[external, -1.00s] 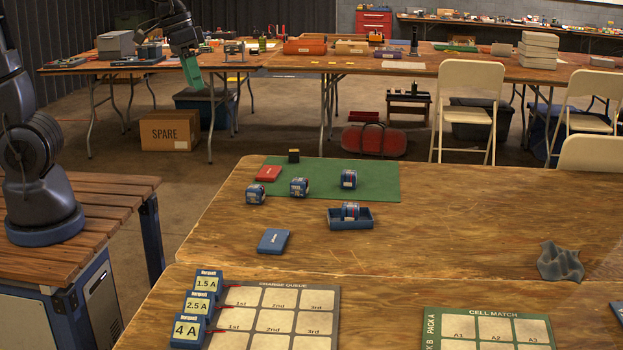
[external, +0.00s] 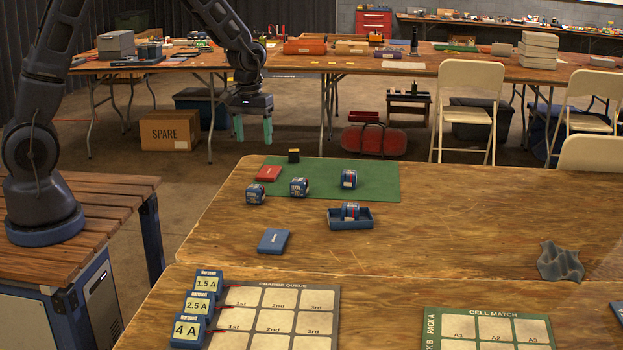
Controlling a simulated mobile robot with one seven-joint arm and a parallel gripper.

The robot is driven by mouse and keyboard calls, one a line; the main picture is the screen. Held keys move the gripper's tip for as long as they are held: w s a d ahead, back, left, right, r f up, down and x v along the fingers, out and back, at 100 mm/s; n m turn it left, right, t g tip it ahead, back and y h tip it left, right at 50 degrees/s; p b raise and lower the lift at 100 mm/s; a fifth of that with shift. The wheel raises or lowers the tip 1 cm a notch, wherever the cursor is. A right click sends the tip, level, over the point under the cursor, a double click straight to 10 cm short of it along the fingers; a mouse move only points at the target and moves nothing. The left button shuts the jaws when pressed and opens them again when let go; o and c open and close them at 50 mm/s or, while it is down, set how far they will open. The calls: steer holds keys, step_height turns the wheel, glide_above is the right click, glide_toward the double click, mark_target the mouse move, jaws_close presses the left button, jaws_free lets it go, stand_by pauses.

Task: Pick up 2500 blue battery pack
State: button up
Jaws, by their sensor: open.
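Several small blue battery packs with pale labels show in the external view. One pack (external: 255,193) stands at the left edge of the green mat (external: 378,192), a second (external: 299,187) is on the mat's front part, and a third (external: 348,179) is farther right on it. Another pack (external: 350,210) sits in a blue tray (external: 363,222) in front of the mat. The capacity print on the packs is too small to read. My gripper (external: 253,141) points down with its green fingers apart and empty, in the air above and beyond the table's back left.
A red pack (external: 268,174) and a small dark block (external: 294,156) lie on the mat's back left. A flat blue box (external: 273,241) lies in front. Chargers (external: 197,306) and a charge queue board (external: 275,336) are nearest. A grey crumpled cloth (external: 560,262) lies right; the table's middle is clear.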

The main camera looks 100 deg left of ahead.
mark_target(255, 187)
steer(key=s+a+f+n, duration=0.1)
steer(key=a+f, duration=0.1)
steer(key=f, duration=0.1)
steer(key=a+f, duration=0.3)
steer(key=s+a+f+n, duration=0.1)
steer(key=a+f, duration=0.1)
steer(key=f, duration=0.1)
steer(key=shift+s+a+n+g, duration=0.15)
steer(key=shift+s+n+g, duration=0.15)
steer(key=shift+s, duration=0.05)
step_height(255, 187, down, 5)
steer(key=shift+f, duration=0.1)
steer(key=shift+w+a+f, duration=0.1)
steer(key=shift+w+f, duration=0.05)
steer(key=shift+f, duration=1.15)
steer(key=shift+w+a+f, duration=0.1)
steer(key=shift+w+f, duration=0.05)
steer(key=shift+f, duration=1.15)
steer(key=c, duration=1.2)
